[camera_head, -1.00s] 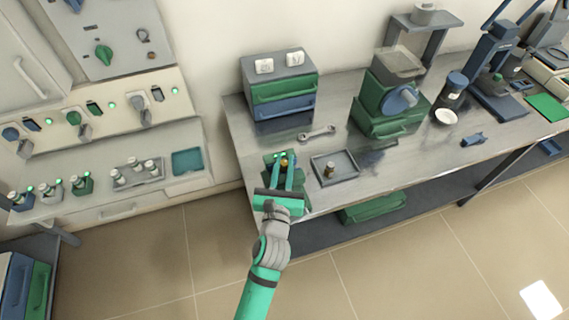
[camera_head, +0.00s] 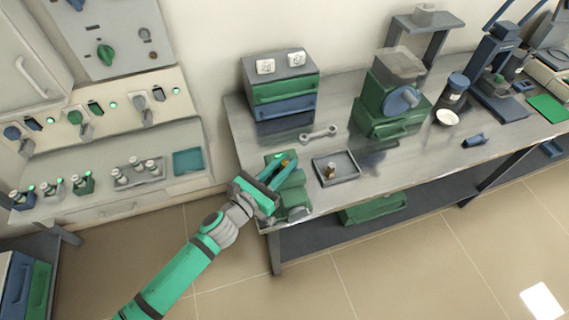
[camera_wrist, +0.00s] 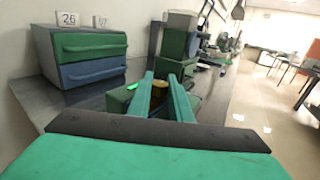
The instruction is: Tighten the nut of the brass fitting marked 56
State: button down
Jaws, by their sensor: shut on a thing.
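A brass fitting (camera_head: 285,161) stands at a green fixture (camera_head: 294,196) on the bench's front left corner. My gripper (camera_head: 282,165) reaches in from the lower left, its green fingers shut around the brass piece. In the wrist view the brass top (camera_wrist: 159,86) shows between the fingertips, and their lower contact is hidden. I cannot read a number on this fitting. A second small brass piece (camera_head: 331,169) stands upright in a grey tray (camera_head: 348,177) to the right, apart from my gripper.
A wrench (camera_head: 319,132) lies behind the tray. A drawer box (camera_head: 281,84) with two number cards stands at the back left. A green machine (camera_head: 384,108) stands further right. A side counter (camera_head: 113,200) with several small fittings is at left. Bare benchtop lies right of the tray.

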jog(key=m+g+h, duration=0.4)
jog(key=g, duration=0.1)
jog(key=shift+w+a+f, duration=0.1)
jog(key=shift+w+f, duration=0.05)
jog(key=m+g+h, duration=0.2)
jog(key=m+g, duration=0.2)
jog(key=g, duration=0.1)
jog(key=shift+w+g, duration=0.1)
jog(key=shift+g, duration=0.2)
jog(key=m+g, duration=0.2)
jog(key=g, duration=0.1)
jog(key=m+g, duration=0.2)
jog(key=g, duration=0.1)
jog(key=shift+g, duration=0.4)
jog(key=shift+m+g+y, duration=0.7)
jog(key=shift+m+g, duration=1.1)
jog(key=shift+g, duration=0.6)
jog(key=shift+m+g, duration=0.3)
jog(key=shift+g, duration=0.1)
jog(key=c, duration=1.6)
grip_release()
